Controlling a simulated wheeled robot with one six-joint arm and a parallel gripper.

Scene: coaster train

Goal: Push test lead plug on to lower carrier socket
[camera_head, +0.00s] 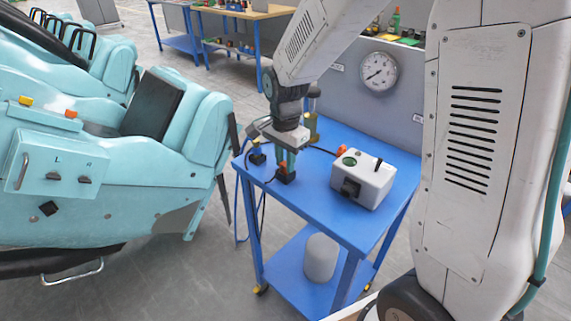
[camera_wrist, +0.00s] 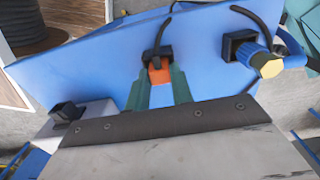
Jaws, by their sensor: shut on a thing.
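My gripper (camera_head: 286,158) points down over the blue cart, its green fingers shut on an orange and black plug (camera_head: 286,174). In the wrist view the plug (camera_wrist: 160,70) sits between the fingertips (camera_wrist: 159,82), with a black cable running from its black end. The plug is at the cart top; I cannot tell whether it touches. The teal train car (camera_head: 110,195) stands to the left. Its side has a pale panel (camera_head: 60,165) marked L and R with two small black fittings, and a black diamond-shaped fitting (camera_head: 48,208) below. I cannot tell which is the lower carrier socket.
A white tester box (camera_head: 365,180) stands on the blue cart (camera_head: 318,200), right of my gripper. A black block (camera_head: 257,158) with a cable sits left of it. A pressure gauge (camera_head: 379,72) is behind. Open floor (camera_head: 190,275) lies between train and cart.

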